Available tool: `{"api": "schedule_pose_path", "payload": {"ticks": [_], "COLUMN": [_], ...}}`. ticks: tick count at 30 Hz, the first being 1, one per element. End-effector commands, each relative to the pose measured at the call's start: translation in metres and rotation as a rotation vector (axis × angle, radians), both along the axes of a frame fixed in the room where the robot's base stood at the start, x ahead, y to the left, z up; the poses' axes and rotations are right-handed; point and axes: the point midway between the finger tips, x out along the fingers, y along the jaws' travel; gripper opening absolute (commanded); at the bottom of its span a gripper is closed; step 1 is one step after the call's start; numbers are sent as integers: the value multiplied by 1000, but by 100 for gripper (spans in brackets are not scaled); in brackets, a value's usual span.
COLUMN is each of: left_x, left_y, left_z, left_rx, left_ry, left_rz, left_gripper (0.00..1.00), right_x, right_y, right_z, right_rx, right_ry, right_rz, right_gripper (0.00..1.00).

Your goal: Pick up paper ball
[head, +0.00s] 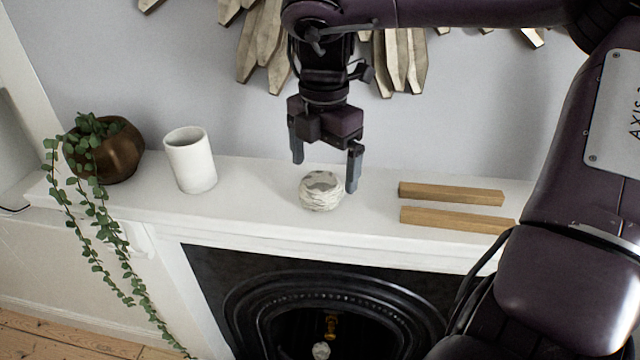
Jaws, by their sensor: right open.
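The paper ball (321,191) is whitish, round and crumpled. It rests on the white mantelpiece (250,189), near the middle of the head view. My right gripper (325,174) points down just above and behind the ball. Its two fingers are spread apart with nothing between them. The right finger is close beside the ball's upper right side; I cannot tell if it touches. My left gripper is not in view.
A white cup (190,161) and a brown pot (118,153) with a trailing plant stand to the left on the mantelpiece. Two wooden bars (451,194) lie to the right. A black fireplace (330,300) is below. Wooden wall decoration (265,45) hangs behind.

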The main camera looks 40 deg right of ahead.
Motion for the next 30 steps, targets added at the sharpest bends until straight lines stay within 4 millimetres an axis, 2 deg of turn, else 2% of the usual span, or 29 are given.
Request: {"api": "schedule_pose_path", "payload": {"ticks": [4, 9, 17, 28, 30], "left_x": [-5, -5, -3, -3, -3], "left_y": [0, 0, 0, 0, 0], "left_z": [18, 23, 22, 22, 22], "left_rx": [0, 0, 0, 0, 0], "left_ry": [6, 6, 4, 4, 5], "left_rz": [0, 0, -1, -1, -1], "left_gripper": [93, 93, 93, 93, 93], "right_x": [2, 3, 3, 3, 3], "right_y": [-2, -2, -2, -2, -2], "right_z": [-18, -41, -46, -46, -46], "right_rx": [3, 3, 1, 1, 1], "right_ry": [7, 3, 0, 0, 0], "right_rz": [1, 1, 0, 0, 0], "right_gripper": [95, 95, 95, 49, 47]}}
